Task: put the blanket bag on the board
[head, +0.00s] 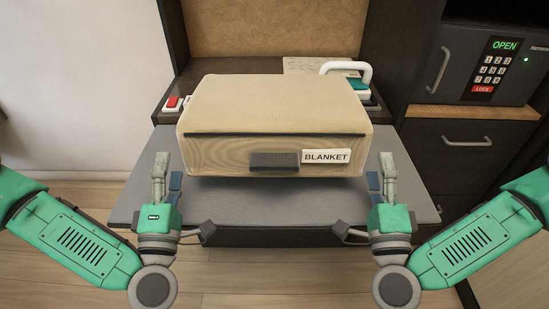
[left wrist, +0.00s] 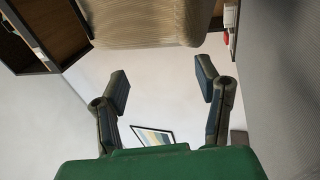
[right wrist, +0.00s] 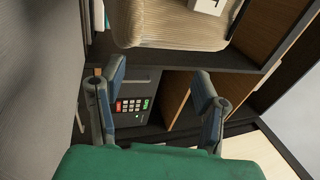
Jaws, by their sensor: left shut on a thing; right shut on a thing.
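The blanket bag (head: 235,105) is a tan box-shaped bag with a dark handle and a white BLANKET label, roughly level over the grey board (head: 275,208). A dark shadow lies under its front edge; I cannot tell whether it touches the board. My left gripper (head: 167,172) is shut on the bag at its left side. My right gripper (head: 381,172) is shut on it at its right side. The exact contact is hard to make out. The bag's edge shows at the top of the left wrist view (left wrist: 140,22) and the right wrist view (right wrist: 175,22).
A red-buttoned item (head: 173,103) and a white-handled item (head: 350,75) stand on the dark surface behind the bag. A safe (head: 470,65) reading OPEN is at the right above dark drawers (head: 465,150). A white wall is at the left.

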